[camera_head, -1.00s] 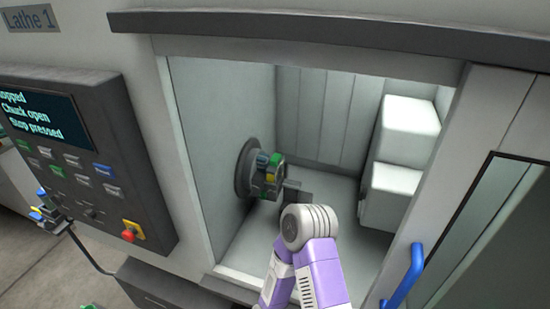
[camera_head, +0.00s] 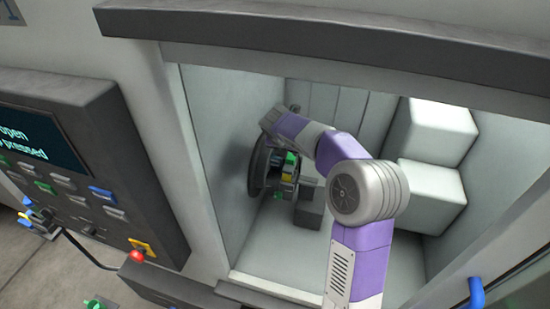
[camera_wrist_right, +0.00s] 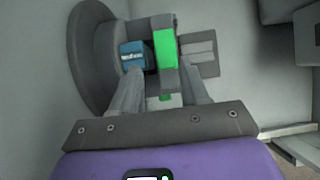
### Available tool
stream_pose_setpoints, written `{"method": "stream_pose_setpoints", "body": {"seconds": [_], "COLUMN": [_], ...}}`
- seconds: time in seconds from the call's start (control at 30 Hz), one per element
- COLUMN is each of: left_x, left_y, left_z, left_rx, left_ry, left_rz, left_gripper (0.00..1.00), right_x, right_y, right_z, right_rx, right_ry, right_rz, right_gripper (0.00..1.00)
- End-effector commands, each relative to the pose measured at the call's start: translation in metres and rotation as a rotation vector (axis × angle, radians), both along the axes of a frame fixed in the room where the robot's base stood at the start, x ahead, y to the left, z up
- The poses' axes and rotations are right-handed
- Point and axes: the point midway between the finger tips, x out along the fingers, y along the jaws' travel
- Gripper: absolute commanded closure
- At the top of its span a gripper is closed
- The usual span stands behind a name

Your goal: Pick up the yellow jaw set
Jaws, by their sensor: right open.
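The lathe chuck (camera_head: 262,168) is on the left inner wall of the machine, with coloured jaw pieces on its face. A small yellow piece (camera_head: 287,177) shows there, below a green piece (camera_head: 291,158) and a blue piece (camera_head: 276,159). In the right wrist view, I see a blue block (camera_wrist_right: 132,56) and a green block (camera_wrist_right: 165,50) at the chuck; no yellow is clear there. My right gripper (camera_wrist_right: 160,80) is open, its fingers either side of the green block's lower end; contact cannot be told. In the head view my arm hides its fingers. My left gripper is out of view.
Two white boxes (camera_head: 430,195) are stacked at the right inside the machine. Grey blocks (camera_head: 308,205) stand beside the chuck. The control panel (camera_head: 90,165) is outside at left, and a dark beam (camera_head: 330,45) crosses above the opening.

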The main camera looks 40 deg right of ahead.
Motion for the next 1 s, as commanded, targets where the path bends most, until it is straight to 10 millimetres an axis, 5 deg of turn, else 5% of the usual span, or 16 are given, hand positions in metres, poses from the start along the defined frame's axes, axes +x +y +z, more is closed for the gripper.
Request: {"method": "stream_pose_setpoints", "body": {"seconds": [0.6,0.9,1.0], "left_x": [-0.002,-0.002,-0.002], "left_y": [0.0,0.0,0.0], "left_z": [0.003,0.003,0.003], "left_rx": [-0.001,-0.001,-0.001], "left_ry": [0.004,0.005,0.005], "left_rz": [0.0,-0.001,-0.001], "left_gripper": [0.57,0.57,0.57], "right_x": [0.024,0.027,0.027], "right_y": [-0.03,-0.031,-0.031], "right_z": [-0.057,-0.061,-0.061], "right_rx": [-0.005,-0.004,-0.004], "right_ry": [0.002,-0.001,-0.001], "right_rz": [0.0,0.001,0.001], "right_gripper": [0.55,0.55,0.71]}}
